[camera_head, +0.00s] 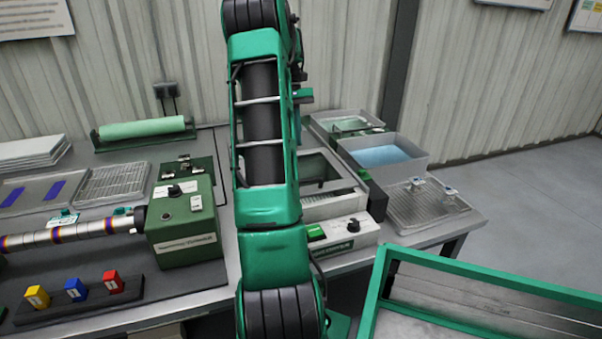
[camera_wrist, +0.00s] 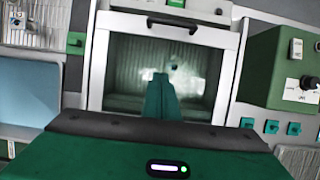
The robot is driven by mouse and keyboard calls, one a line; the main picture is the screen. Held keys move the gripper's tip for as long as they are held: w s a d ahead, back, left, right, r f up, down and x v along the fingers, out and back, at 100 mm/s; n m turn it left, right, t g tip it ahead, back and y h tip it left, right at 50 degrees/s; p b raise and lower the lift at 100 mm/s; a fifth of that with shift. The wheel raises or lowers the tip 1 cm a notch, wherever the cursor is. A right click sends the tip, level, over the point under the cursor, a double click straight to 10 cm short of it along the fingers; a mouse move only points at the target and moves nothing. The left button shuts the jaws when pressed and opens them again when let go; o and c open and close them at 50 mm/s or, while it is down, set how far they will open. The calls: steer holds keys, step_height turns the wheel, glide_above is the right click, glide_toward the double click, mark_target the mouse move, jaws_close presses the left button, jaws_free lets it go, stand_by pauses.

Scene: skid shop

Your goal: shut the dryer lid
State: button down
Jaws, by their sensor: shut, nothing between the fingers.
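The dryer (camera_head: 345,205) is a pale box with a front panel and black knob, right of my arm on the bench. Its lid, a white frame around a dark pane, shows in the wrist view (camera_wrist: 230,75) and appears to lie over the box. I cannot tell whether it is fully down. My gripper (camera_wrist: 160,78) is shut and empty, and its green fingers point over the middle of the pane. I cannot tell whether they touch it. In the head view my arm hides the gripper and the dryer's left part.
A tray of blue liquid (camera_head: 390,155) and a wire rack (camera_head: 425,205) stand right of the dryer. A green control box (camera_head: 185,215) with a metal rod stands to the left. A green-framed table (camera_head: 490,282) is at front right. Open floor lies to the right.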

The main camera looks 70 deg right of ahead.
mark_target(307, 185)
steer(key=x, duration=0.9)
steer(key=shift+s+a+f, duration=0.2)
steer(key=shift+s+f, duration=0.05)
steer(key=shift+s, duration=0.05)
steer(key=shift+s+a+f, duration=0.1)
steer(key=shift+s+a, duration=0.65)
steer(key=shift+a, duration=0.15)
steer(key=shift+s+a, duration=0.6)
steer(key=shift+a, duration=0.05)
steer(key=shift+s, duration=0.1)
